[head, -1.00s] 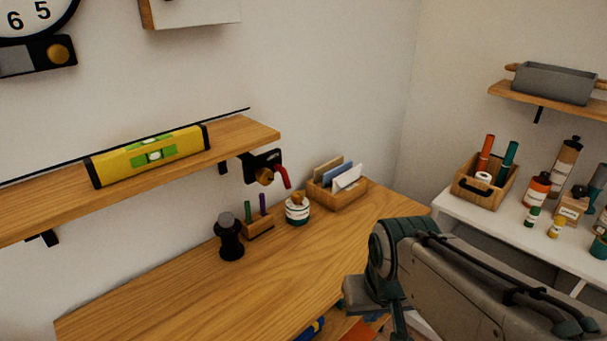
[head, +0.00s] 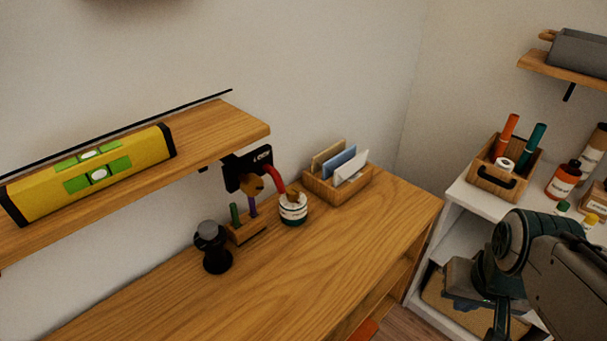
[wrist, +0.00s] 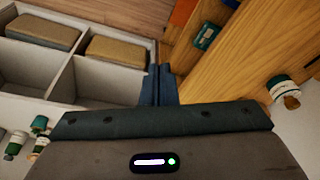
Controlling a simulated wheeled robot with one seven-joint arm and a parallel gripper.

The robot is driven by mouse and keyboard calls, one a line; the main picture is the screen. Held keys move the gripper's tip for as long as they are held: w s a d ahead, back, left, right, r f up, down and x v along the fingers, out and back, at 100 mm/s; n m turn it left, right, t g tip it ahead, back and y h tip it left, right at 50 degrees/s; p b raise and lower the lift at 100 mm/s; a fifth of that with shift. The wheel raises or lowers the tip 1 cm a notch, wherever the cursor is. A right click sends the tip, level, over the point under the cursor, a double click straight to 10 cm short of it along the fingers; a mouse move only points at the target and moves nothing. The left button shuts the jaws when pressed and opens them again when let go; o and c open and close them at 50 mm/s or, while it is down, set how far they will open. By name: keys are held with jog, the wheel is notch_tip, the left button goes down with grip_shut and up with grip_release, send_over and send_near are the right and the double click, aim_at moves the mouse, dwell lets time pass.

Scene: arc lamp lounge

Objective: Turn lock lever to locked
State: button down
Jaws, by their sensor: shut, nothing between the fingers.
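The lock is a black plate (head: 245,168) on the wall, just under the right end of the wall shelf. It has a brass hub (head: 253,185) and a red lever (head: 274,178) that reaches right and bends downward. The lever's tip hangs close to a jar's top in the picture. My gripper (wrist: 160,85) is shut and empty in the wrist view, with its blue-grey fingers together. My arm is at the lower right of the head view, well apart from the lever. I do not see the lever in the wrist view.
Below the lock, the wooden desk holds a white-and-green jar (head: 293,209), a pen block (head: 245,232), a black grinder-like object (head: 213,248) and a letter box (head: 340,185). A yellow level (head: 95,173) lies on the shelf. A white shelf unit (head: 440,236) stands right. The desk's front is clear.

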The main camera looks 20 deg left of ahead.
aim_at(279, 191)
jog(key=w+a+f+n+t+h+p, duration=0.1)
jog(key=w+a+n+t+h+p, duration=0.2)
jog(key=a+n+t+h, duration=0.35)
jog(key=w+a+f+n+t+h+p, duration=0.1)
jog(key=w+a+n+t+h+p, duration=0.2)
jog(key=a+n, duration=0.65)
jog(key=s+a+n+t+y, duration=0.2)
jog(key=s+a+t+y, duration=0.2)
jog(key=a, duration=0.5)
jog(key=s+a+n+t+y, duration=0.3)
jog(key=s+a+t+y, duration=0.1)
jog(key=a+y, duration=0.4)
jog(key=shift+a+f, duration=0.35)
jog(key=shift+a, duration=0.65)
jog(key=shift+w, duration=0.1)
jog(key=p+x, duration=0.5)
jog(key=x, duration=0.9)
